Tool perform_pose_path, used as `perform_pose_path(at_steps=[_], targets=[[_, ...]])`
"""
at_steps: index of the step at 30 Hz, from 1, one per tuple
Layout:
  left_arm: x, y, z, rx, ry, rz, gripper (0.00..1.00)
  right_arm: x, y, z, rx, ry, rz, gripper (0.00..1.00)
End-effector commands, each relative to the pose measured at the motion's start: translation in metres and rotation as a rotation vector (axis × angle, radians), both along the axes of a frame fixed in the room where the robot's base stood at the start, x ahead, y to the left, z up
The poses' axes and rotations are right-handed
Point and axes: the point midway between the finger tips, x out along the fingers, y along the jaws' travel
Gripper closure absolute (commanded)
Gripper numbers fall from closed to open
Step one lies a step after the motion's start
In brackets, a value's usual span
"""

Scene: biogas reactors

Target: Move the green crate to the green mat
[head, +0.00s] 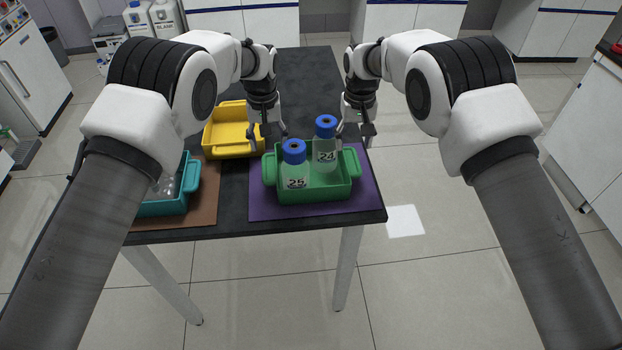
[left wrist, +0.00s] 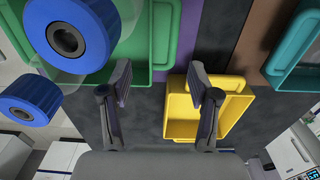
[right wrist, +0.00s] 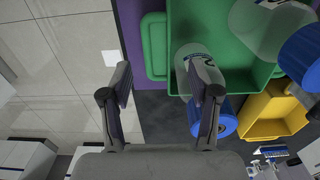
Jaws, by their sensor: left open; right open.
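The green crate (head: 318,193) stands on a purple mat (head: 258,203) at the table's right front corner. It holds bottle 25 (head: 294,172) and bottle 24 (head: 324,152), both upright with blue caps. My left gripper (head: 268,137) is open and empty beyond the crate's back left corner; its fingers also show in the left wrist view (left wrist: 160,78), near the green wall. My right gripper (head: 354,135) is open and empty near the crate's back right corner; its fingers also show in the right wrist view (right wrist: 160,78). I see no green mat.
A yellow crate (head: 229,152) stands left of the green crate, towards the back. A teal crate (head: 165,207) with glassware stands on a brown mat (head: 208,190) at the left, partly hidden by my left arm. The far part of the dark table (head: 312,75) is clear.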

Motion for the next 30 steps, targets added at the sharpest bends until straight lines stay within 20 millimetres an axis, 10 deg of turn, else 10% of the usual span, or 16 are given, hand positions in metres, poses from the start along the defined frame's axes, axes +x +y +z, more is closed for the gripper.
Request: perform_pose_path(at_steps=[14,30], targets=[[0.0,0.0,-0.012,0.0,0.001,0.0,0.39,0.0,0.0,-0.013,0.0,0.002,0.0,0.39],[0.0,0.0,-0.083,-0.001,-0.001,-0.001,0.39,0.0,0.0,-0.083,0.0,0.0,0.0,0.39]])
